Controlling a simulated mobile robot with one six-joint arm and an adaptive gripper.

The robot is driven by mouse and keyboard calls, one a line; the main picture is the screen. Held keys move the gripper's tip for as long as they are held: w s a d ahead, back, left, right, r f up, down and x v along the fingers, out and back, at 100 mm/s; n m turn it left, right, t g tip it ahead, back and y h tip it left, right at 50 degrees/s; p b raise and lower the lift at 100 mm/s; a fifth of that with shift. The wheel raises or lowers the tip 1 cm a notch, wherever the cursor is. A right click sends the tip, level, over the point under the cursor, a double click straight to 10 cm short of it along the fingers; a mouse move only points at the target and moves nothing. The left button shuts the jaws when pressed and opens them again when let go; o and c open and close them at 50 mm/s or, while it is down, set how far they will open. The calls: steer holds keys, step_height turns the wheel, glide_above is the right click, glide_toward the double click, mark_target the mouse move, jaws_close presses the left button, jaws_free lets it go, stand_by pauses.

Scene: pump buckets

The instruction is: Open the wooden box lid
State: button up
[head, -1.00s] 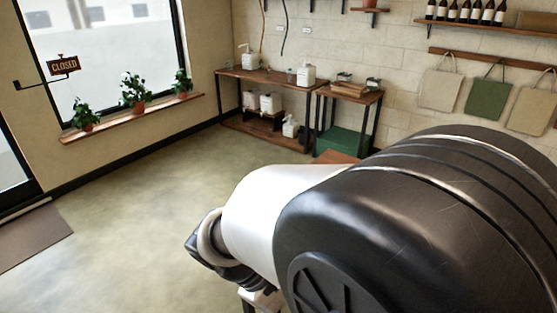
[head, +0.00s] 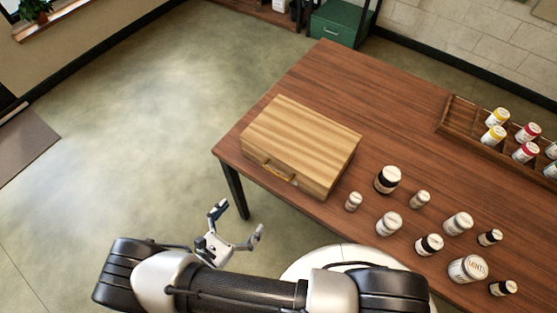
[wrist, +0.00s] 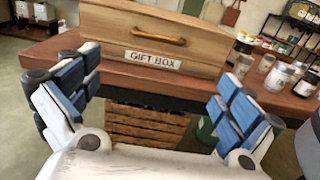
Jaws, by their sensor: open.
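The wooden box (head: 300,140) is shut and sits near the left corner of the wooden table (head: 400,115) in the head view. Its front has a brass-coloured handle (wrist: 158,36) above a label reading "GIFT BOX" (wrist: 152,60) in the wrist view. My gripper (head: 235,225) is open and empty, off the table's front edge and apart from the box. In the wrist view its two blue-padded fingers (wrist: 150,95) are spread wide, left and right of the box front. The top of the lid shows only in the head view.
Several jars (head: 388,179) stand on the table right of the box. A wooden divided tray (head: 455,122) holds more jars at the far right. The table top behind the box is clear. A slatted wooden crate (wrist: 145,128) shows below the table edge.

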mark_target(276, 173)
steer(key=x, duration=1.7)
steer(key=shift+w+d+b, duration=0.1)
steer(key=shift+d+b, duration=0.05)
steer(key=shift+b, duration=0.15)
steer(key=shift+c, duration=0.2)
